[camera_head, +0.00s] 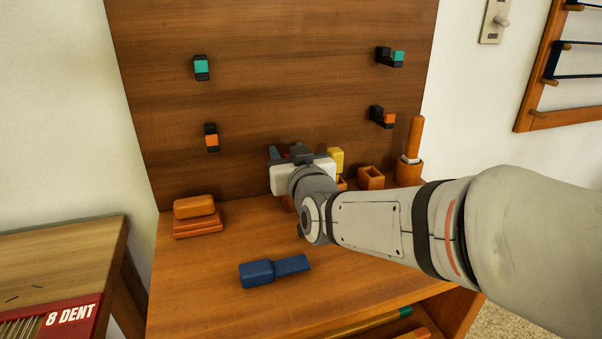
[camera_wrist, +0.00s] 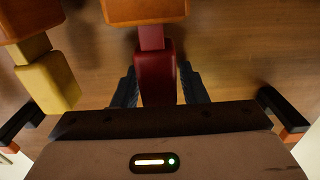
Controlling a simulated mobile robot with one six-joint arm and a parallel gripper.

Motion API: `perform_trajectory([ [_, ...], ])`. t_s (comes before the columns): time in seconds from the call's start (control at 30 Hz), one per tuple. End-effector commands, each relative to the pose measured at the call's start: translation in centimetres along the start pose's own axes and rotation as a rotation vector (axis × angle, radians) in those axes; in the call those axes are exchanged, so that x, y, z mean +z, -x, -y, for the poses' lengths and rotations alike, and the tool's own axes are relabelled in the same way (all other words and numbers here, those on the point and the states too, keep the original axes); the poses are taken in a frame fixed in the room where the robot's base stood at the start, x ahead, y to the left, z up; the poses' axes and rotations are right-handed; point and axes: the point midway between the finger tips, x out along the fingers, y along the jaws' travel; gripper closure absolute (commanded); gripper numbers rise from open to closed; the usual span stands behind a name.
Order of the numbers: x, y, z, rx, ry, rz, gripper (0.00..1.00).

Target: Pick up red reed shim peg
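The red peg (camera_wrist: 154,70) shows in the wrist view, its narrower end running into an orange-brown wooden holder (camera_wrist: 145,10) at the top edge. My gripper (camera_wrist: 158,78) has its two dark fingers on either side of the red peg's wide part, with what look like narrow gaps, so it appears open around the peg. In the head view my gripper (camera_head: 303,176) is at the back of the bench by the upright panel. The red peg is hidden there behind my gripper and wrist.
A yellow peg (camera_wrist: 48,82) stands close beside the gripper, also seen in the head view (camera_head: 336,158). An empty-looking wooden socket (camera_head: 371,177) is to the right. A blue tool (camera_head: 273,270) and an orange block (camera_head: 195,207) lie on the bench (camera_head: 200,290). Brackets (camera_head: 383,117) project from the panel.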

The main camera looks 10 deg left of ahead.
Motion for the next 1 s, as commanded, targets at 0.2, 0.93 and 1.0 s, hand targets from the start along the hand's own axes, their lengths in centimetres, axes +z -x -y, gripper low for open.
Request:
perform_trajectory([
  [0.2,0.0,0.0,0.0,0.001,0.000,0.000,0.79],
  [0.93,-2.3,0.0,-0.1,0.002,-0.001,-0.003,0.98],
  [1.0,-3.4,0.0,-0.1,0.002,-0.001,-0.003,0.98],
])
